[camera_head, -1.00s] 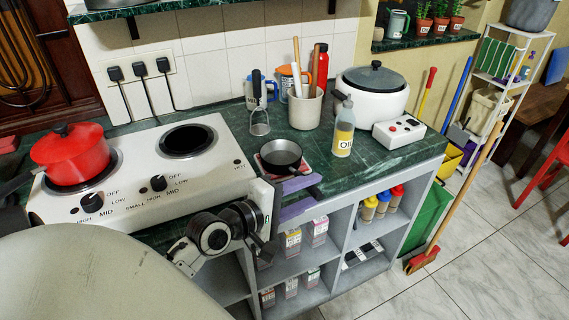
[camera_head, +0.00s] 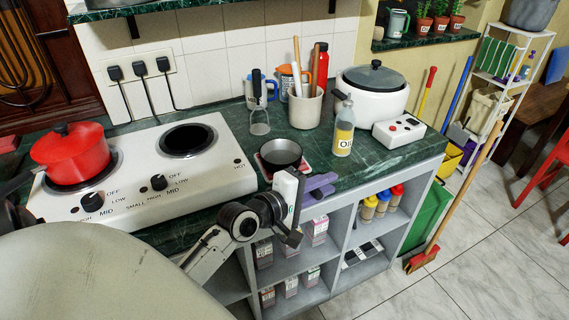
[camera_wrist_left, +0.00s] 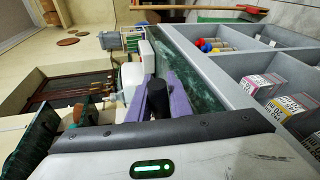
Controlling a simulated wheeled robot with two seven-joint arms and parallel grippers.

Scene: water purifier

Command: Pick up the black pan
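The pan's handle is not clearly visible in the head view. My right gripper is not in view.
A white stove (camera_head: 215,185) with a red pot (camera_head: 68,153) is at left. An oil bottle (camera_head: 344,135), utensil cup (camera_head: 305,108), white cooker (camera_head: 372,98) and control box (camera_head: 399,131) stand behind and right. Grey shelves (camera_head: 338,240) are below the counter.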

